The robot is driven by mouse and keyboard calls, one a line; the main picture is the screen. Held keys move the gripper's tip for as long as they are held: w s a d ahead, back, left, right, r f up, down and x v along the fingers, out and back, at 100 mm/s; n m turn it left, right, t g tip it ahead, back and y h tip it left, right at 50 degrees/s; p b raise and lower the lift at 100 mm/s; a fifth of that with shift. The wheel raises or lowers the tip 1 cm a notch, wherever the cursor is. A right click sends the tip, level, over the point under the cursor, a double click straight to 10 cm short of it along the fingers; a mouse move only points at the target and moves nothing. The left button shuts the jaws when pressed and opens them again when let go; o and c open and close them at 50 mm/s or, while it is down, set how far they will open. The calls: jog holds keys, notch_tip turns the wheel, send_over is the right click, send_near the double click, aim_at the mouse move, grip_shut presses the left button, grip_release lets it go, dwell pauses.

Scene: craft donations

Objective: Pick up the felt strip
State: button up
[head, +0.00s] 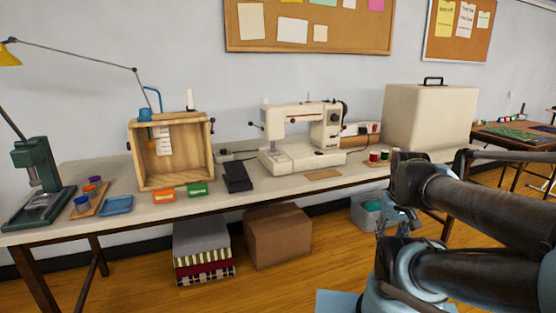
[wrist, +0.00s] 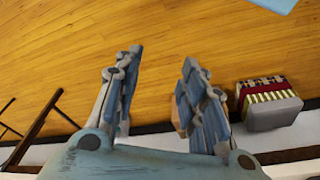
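A flat tan strip (head: 323,174) lies on the table (head: 285,182) in front of the sewing machine (head: 302,135). It may be the felt strip, but its material is too small to tell. My gripper (wrist: 155,90) is open and empty in the wrist view, its two blue-grey fingers spread over the wooden floor. In the head view my arm comes in from the right, and the gripper is partly hidden by it, in front of the table and apart from the strip. No strip shows in the wrist view.
A wooden crate (head: 186,182), black pedal (head: 237,177), blue tray (head: 116,205) and green press (head: 36,170) stand on the table, with a cream case (head: 430,118) at right. Under it are folded fabrics (head: 203,240) and a cardboard box (head: 278,240). The table's front edge between is clear.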

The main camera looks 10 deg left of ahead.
jog(key=o, duration=0.5)
jog(key=shift+s+r, duration=0.2)
jog(key=w+a+r+n+t+y, duration=0.1)
jog(key=w+a+r+n, duration=0.1)
jog(key=w+a+r, duration=0.55)
jog(key=w+a+r+n, duration=0.1)
jog(key=w+a+r, duration=0.3)
jog(key=w+r, duration=0.55)
jog(key=w+a+r+n, duration=0.1)
jog(key=w+a+r, duration=0.25)
jog(key=a, duration=0.45)
jog(key=w+a+r+n+y, duration=0.1)
jog(key=w+a+r, duration=0.1)
jog(key=w+a, duration=0.4)
jog(key=w+a+r+n, duration=0.1)
jog(key=w+a+r, duration=0.2)
jog(key=a, duration=0.6)
jog(key=shift+t, duration=0.3)
jog(key=shift+a+x, duration=0.15)
jog(key=shift+x, duration=4.2)
jog(key=shift+a+x, duration=0.1)
jog(key=shift+x, duration=4.25)
